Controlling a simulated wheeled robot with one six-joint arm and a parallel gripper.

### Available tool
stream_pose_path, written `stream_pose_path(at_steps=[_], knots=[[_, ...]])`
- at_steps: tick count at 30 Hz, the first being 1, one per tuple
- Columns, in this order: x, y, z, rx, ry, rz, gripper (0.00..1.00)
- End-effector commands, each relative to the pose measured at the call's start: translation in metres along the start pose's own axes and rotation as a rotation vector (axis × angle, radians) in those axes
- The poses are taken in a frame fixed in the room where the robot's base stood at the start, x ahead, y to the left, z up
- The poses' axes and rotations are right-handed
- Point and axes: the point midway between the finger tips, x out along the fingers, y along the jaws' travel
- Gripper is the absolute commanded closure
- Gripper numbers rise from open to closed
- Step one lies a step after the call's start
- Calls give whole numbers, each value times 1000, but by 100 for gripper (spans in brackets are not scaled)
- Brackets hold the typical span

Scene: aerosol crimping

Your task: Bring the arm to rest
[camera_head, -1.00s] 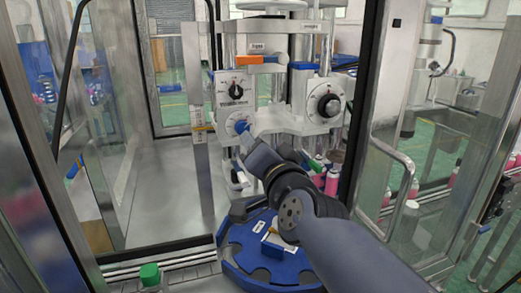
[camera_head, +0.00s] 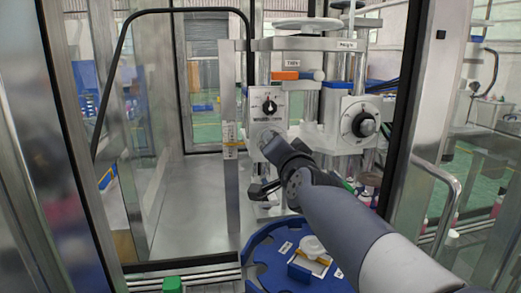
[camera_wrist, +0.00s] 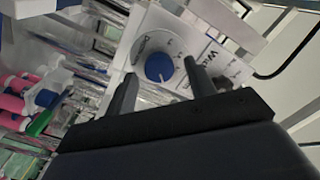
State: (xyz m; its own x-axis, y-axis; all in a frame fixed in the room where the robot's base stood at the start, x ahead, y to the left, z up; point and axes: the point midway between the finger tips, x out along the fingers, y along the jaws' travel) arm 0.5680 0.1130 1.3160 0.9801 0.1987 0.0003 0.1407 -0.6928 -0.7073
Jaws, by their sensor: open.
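My gripper (camera_wrist: 160,70) is open in the wrist view, its two dark fingers apart and nothing between them. A blue round knob (camera_wrist: 158,67) on a white panel shows beyond the gap between the fingers; I cannot tell how far off it is. In the head view my arm reaches in from the lower right, its bent wrist in front of the crimping machine (camera_head: 345,124). The fingers cannot be made out clearly in the head view. The blue knob is hidden there behind my arm.
A blue notched turntable (camera_head: 262,250) lies below my arm, with a white part (camera_head: 312,246) on it. A black selector knob (camera_head: 269,106) sits on the machine's front. Metal door frames (camera_head: 410,115) stand close on both sides. Pink bottles (camera_wrist: 14,103) are at left in the wrist view.

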Motion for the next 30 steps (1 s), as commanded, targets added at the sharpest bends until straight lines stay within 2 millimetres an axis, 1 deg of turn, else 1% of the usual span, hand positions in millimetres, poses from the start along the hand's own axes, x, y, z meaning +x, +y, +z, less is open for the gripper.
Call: stream_pose_path(at_steps=[5, 14, 17, 20, 23, 30], knots=[[6, 0, 0, 0, 0, 0, 48], [5, 0, 0, -5, 0, 0, 48], [2, 0, 0, -3, 0, 0, 48], [-7, -1, -1, 0, 1, -1, 48], [-20, -1, -1, 0, 1, -1, 48], [-57, -2, -2, 1, 0, -1, 48]])
